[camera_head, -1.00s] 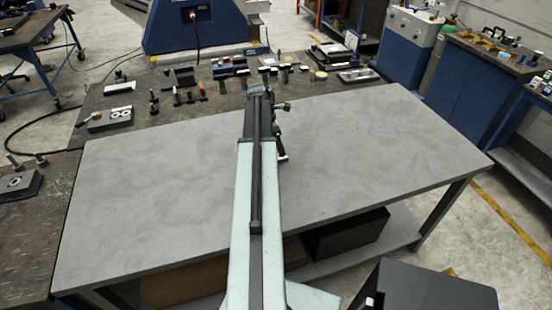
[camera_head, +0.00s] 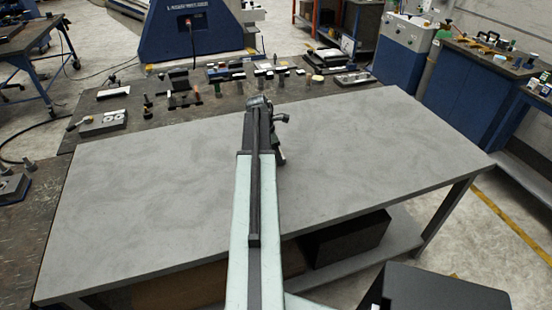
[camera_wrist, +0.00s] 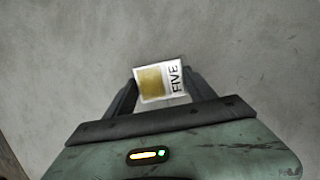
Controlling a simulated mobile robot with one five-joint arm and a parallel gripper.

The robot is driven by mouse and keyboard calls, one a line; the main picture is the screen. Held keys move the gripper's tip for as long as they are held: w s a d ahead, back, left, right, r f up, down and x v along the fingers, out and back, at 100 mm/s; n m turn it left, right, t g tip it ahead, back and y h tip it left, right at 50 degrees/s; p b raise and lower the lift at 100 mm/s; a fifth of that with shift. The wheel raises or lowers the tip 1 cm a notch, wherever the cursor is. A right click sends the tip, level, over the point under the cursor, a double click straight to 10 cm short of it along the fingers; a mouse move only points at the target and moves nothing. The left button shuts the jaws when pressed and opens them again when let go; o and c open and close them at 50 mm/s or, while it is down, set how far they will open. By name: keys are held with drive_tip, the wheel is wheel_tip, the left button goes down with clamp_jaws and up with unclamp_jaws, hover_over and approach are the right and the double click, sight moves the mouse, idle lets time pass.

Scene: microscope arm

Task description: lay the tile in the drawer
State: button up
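In the wrist view, a small tile (camera_wrist: 159,82), white with a gold square and the printed word FIVE, sits between the fingertips of my gripper (camera_wrist: 160,80). Both fingers meet its sides, so the gripper looks shut on it. A plain grey surface is behind the tile; I cannot tell the height between them. In the head view, my arm reaches forward over the grey table, and its far end hides the fingers and the tile. No drawer can be made out in either view.
The grey table (camera_head: 380,150) has a bare top around my arm. Behind it, a dark bench (camera_head: 130,145) holds several small tools and blocks. A black box (camera_head: 345,238) sits on the shelf below, and a dark box-like thing (camera_head: 435,290) stands at the lower right.

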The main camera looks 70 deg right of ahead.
clamp_jaws()
drive_tip(key=shift+r, duration=0.1)
drive_tip(key=shift+r+p, duration=0.7)
drive_tip(key=shift+p, duration=0.15)
wheel_tip(320, 180, up, 2)
drive_tip(key=shift+r+p, duration=0.1)
drive_tip(key=shift+p, duration=0.95)
drive_tip(key=s+a, duration=0.2)
drive_tip(key=a, duration=0.2)
drive_tip(key=s+a, duration=0.2)
drive_tip(key=a, duration=0.3)
drive_tip(key=s+a+r+p, duration=0.1)
drive_tip(key=s+a, duration=0.2)
drive_tip(key=a, duration=0.2)
drive_tip(key=shift+a+r, duration=0.1)
drive_tip(key=shift+a, duration=0.1)
